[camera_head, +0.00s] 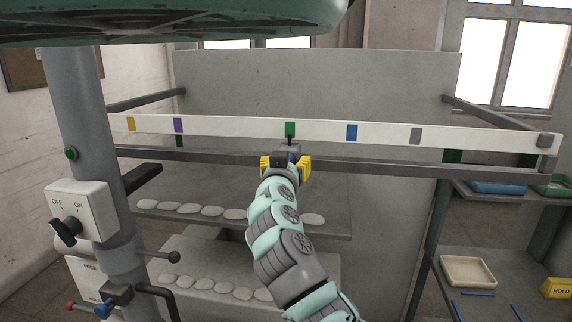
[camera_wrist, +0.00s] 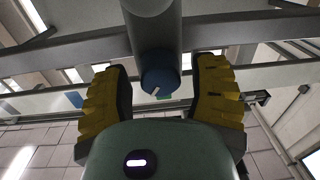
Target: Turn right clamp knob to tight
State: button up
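In the wrist view a dark blue round knob (camera_wrist: 160,80) with a short white mark sits at the end of a grey cylinder (camera_wrist: 153,35). I cannot tell for certain that it is the right clamp knob. My gripper (camera_wrist: 161,90) has two yellow ribbed fingers, one on each side of the knob, with small gaps visible. In the head view my gripper (camera_head: 286,164) is just below the white rail (camera_head: 250,127), under its green mark (camera_head: 290,129). The knob is not clearly visible there. My gripper is open, with nothing held.
A grey post (camera_head: 85,130) at the left carries an OFF/ON switch box (camera_head: 80,212). A dark bar (camera_head: 370,171) runs below the rail. Shelves with white pieces (camera_head: 235,214) lie beneath. Blue tray (camera_head: 497,187), cream tray (camera_head: 467,272) and yellow HOLD block (camera_head: 556,288) are at the right.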

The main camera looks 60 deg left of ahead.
grip_shut()
jog(key=shift+n, duration=0.4)
jog(key=n+b, duration=0.2)
jog(key=shift+n, duration=0.4)
jog(key=n, duration=0.3)
jog(key=shift+n+b, duration=0.3)
jog(key=n, duration=0.4)
jog(key=shift+h, duration=0.3)
jog(key=shift+n+p, duration=0.5)
jog(key=shift+n, duration=1.2)
jog(key=shift+o, duration=1.1)
grip_release()
